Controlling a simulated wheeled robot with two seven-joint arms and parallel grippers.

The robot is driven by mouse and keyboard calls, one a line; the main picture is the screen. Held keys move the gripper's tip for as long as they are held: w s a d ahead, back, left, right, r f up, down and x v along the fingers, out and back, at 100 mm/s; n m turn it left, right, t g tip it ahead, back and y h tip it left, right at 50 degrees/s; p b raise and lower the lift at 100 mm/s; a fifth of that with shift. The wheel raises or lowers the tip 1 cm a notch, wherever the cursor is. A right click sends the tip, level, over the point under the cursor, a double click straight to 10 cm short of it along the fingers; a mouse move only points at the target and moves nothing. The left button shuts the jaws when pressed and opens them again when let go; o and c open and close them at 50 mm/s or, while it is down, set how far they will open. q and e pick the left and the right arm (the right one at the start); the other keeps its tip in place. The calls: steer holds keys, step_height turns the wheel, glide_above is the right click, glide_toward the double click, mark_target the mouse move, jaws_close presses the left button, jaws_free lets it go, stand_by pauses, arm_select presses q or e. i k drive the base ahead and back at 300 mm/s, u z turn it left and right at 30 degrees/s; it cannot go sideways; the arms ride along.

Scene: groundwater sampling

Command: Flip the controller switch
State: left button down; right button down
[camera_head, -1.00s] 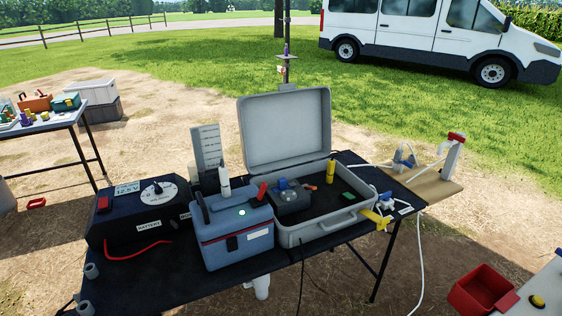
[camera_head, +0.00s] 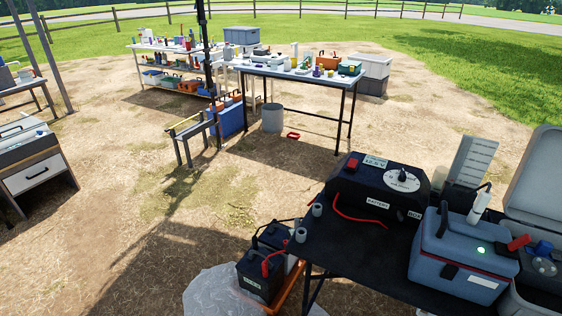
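A black controller box (camera_head: 376,190) with a "BATTERY" label stands on the dark table at the right. A red switch (camera_head: 352,165) sits on its upper left, beside a pale display strip (camera_head: 376,162). I cannot tell which way the switch is set. A round white dial (camera_head: 403,178) with a black knob is on its top right. A blue-grey box (camera_head: 462,255) with a lit green light stands to its right. Neither of my grippers is in view.
A red cable (camera_head: 357,216) hangs along the controller's front. Black batteries (camera_head: 262,275) stand on the ground left of the dark table (camera_head: 350,250). An open grey case (camera_head: 540,185) is at the right edge.

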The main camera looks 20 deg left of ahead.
mark_target(352, 163)
steer(key=u, duration=1.5)
steer(key=i, duration=1.7)
steer(key=z, duration=2.9)
